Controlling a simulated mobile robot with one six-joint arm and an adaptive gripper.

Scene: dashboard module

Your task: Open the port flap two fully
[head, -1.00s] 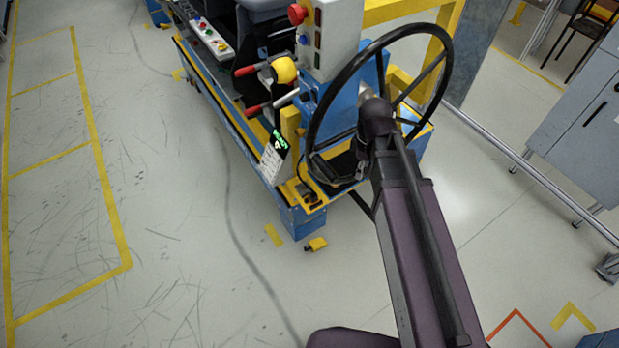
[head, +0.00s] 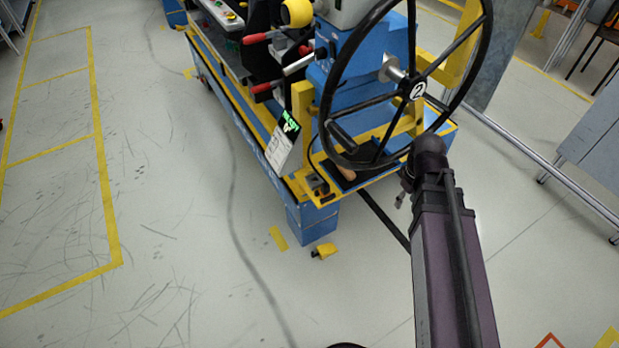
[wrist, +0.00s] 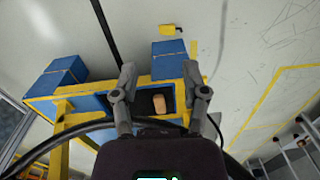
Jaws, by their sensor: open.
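My gripper (wrist: 160,78) is open and empty in the wrist view, its two grey fingers spread apart. Between and beyond them is a dark square recess or tray (wrist: 146,104) with a tan block (wrist: 160,104) in it. The tan block (head: 347,173) also shows below the wheel in the head view. A black handwheel (head: 482,62) carries a round white label "2" (head: 418,90) at its hub. Its rim (wrist: 60,137) passes close by my gripper in the wrist view. I cannot make out a port flap for certain, nor its state.
The wheel stands on a blue and yellow machine bench (head: 310,222) with red-tipped levers (head: 262,88) and a hanging tag (head: 281,148). A small yellow block (head: 324,251) lies on the floor. Open floor lies to the left; a metal rail (head: 560,175) runs at the right.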

